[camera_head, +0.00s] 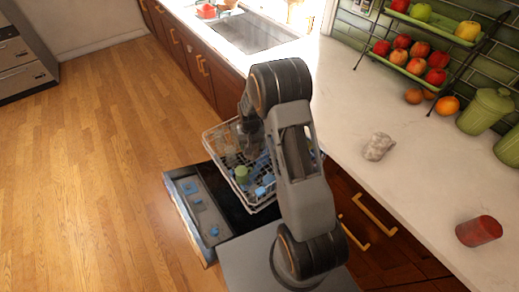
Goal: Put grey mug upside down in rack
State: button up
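A dish rack (216,140) with a white wire rim is pulled out over the open dishwasher door. It holds several small items, among them a green one (242,174) and blue ones. My gripper (250,143) is over the back part of the rack, pointing down. Its fingers are dark and small, so I cannot tell whether they are open or hold anything. No clear grey mug shows. A mottled grey-white object (379,147) lies on the counter right of my arm; I cannot tell whether it is a mug. My arm hides the right part of the rack.
The open dishwasher door (205,213) is below the rack. On the counter (415,178) are a red cylindrical object (479,231), green canisters (485,110), loose fruit and a tiered fruit stand (428,50). A sink (250,32) is at the back. The wooden floor at left is clear.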

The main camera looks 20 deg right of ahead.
jog(key=w+d+f+m+b, duration=0.4)
jog(key=w+d+f+b, duration=0.25)
jog(key=f+b, duration=0.7)
jog(key=f, duration=0.1)
jog(key=f+b, duration=0.3)
jog(key=f, duration=0.2)
jog(key=f+b, duration=0.3)
jog(key=f, duration=0.2)
jog(key=shift+s+d+f, duration=0.1)
jog(key=shift+d, duration=0.15)
jog(key=shift+f+b, duration=0.45)
jog(key=shift+f, duration=0.2)
jog(key=o, duration=1)
notch_tip(320, 180, up, 14)
jog(key=p, duration=0.2)
jog(key=s+a+r+n+t+p, duration=0.1)
jog(key=s+a+r+p, duration=0.3)
jog(key=s+r, duration=0.5)
jog(key=s+a+r+n+t+p, duration=0.1)
jog(key=s+a+r+n+p, duration=0.2)
jog(key=s+r, duration=0.6)
jog(key=s+a+r+n+t+p, duration=0.1)
jog(key=s+a+r+n+p, duration=0.2)
jog(key=s+r, duration=0.6)
jog(key=shift+a+r+t+p, duration=0.3)
jog(key=shift+a+r+p, duration=0.75)
jog(key=shift+p, duration=0.7)
